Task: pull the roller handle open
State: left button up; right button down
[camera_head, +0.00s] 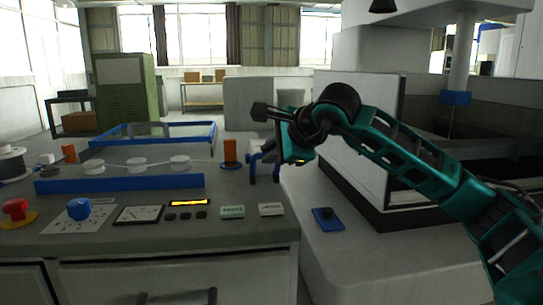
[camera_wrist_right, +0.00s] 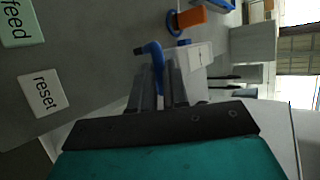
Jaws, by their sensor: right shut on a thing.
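The roller handle (camera_wrist_right: 153,52) is a blue bent lever with a dark end, seen between my right gripper's fingers in the right wrist view. In the head view, a blue part of the handle (camera_head: 253,168) shows at the right end of the grey bench. My right gripper (camera_wrist_right: 164,80) is shut on the handle, its two grey fingers on either side of it. In the head view my right gripper (camera_head: 268,154) reaches in from the right and partly hides the handle and the pale block behind it. My left gripper is in neither view.
A large white machine panel (camera_head: 362,150) stands right of the handle, close to my right arm.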

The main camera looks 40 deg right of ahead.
jog(key=shift+s+a+f, duration=0.15)
jog(key=shift+a+f, duration=0.05)
jog(key=shift+f, duration=0.45)
jog(key=c, duration=1.1)
grip_release()
jog(key=shift+s+r, duration=0.1)
jog(key=shift+d, duration=0.1)
jog(key=shift+r, duration=0.15)
jog(key=shift+r, duration=0.1)
jog(key=shift+s+r, duration=0.15)
jog(key=v, duration=1.2)
jog(key=shift+r, duration=0.15)
